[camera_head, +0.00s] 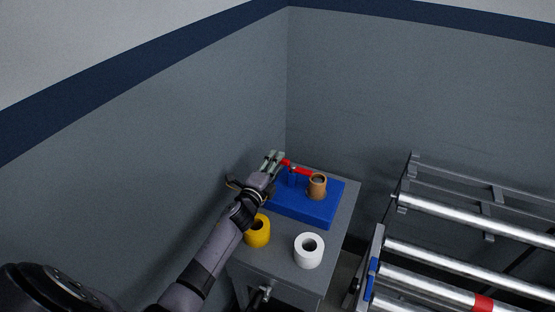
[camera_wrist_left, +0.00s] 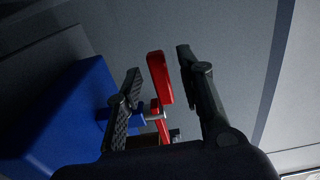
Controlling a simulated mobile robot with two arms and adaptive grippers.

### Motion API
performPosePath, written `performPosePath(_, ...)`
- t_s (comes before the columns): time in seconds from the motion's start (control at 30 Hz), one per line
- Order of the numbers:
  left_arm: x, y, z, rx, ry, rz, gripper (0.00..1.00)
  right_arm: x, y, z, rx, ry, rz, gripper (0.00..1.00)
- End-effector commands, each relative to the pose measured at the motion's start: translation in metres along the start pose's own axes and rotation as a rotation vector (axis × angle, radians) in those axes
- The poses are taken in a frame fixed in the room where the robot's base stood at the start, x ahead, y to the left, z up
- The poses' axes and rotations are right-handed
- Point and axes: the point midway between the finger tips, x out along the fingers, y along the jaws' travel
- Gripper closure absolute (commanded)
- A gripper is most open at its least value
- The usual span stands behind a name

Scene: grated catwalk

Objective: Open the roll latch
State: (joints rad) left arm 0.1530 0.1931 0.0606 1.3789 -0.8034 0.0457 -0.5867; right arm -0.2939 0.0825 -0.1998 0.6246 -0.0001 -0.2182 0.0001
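The roll latch has a red handle (camera_head: 298,169) on a blue bracket (camera_head: 292,179), at the back of a blue base (camera_head: 300,208). A brown roll (camera_head: 317,184) stands upright on the base, beside the latch. My left gripper (camera_head: 273,157) is at the back left corner of the base, next to the handle's left end. In the left wrist view my left gripper (camera_wrist_left: 158,62) is open, with the red handle (camera_wrist_left: 157,79) between its two fingers. I see a gap on the right finger's side; contact with the left finger is unclear. My right gripper is not in view.
The blue base sits on a grey cabinet (camera_head: 275,264) in a wall corner. A yellow roll (camera_head: 257,232) and a white roll (camera_head: 308,251) stand in front of the base. A rack with metal rollers (camera_head: 440,258) is to the right. Grey walls are close behind and left.

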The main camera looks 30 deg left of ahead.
Motion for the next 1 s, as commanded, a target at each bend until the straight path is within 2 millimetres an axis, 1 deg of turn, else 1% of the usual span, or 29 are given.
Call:
performPosePath(0.03, 0.007, 0.0, 0.0, -0.001, -0.001, 0.0, 0.65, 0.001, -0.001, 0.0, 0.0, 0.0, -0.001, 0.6)
performPosePath(0.1, 0.014, 0.001, 0.0, 0.0, -0.001, 0.0, 0.65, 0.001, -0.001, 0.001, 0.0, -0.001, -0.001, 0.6)
performPosePath(0.2, 0.019, 0.001, 0.0, 0.0, -0.001, 0.001, 0.65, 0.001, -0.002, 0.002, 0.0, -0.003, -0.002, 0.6)
performPosePath(0.53, 0.021, 0.001, 0.0, 0.0, 0.0, 0.001, 0.66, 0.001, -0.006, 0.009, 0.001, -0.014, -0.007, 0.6)
performPosePath(1.0, 0.021, 0.001, 0.0, 0.0, 0.0, 0.001, 0.97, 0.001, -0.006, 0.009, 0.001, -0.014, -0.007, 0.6)
